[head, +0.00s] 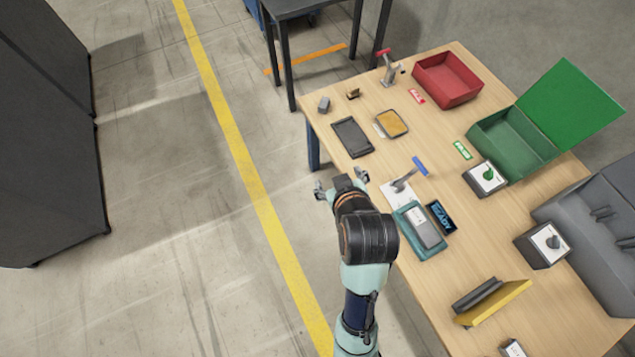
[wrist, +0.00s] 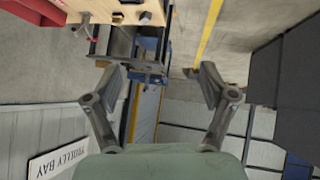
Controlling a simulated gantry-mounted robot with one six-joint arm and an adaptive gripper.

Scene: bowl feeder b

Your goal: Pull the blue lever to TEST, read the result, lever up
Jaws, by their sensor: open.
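The blue lever (head: 419,166) is a blue handle on a grey arm, on a white base plate (head: 397,195) at the left edge of the wooden table. A dark display (head: 440,217) beside it shows the word READY in blue. A grey device (head: 426,228) sits in a teal tray (head: 435,254) below the lever. My gripper (head: 341,190) is open and empty, off the table's left edge, left of and apart from the lever. In the wrist view its two fingers (wrist: 160,88) are spread with nothing between them. The lever is not clearly visible there.
A red bin (head: 448,80) and a green bin (head: 508,142) with raised lid stand at the back right. A black tray (head: 352,137) and a tan pad (head: 391,123) lie near the table's far left.

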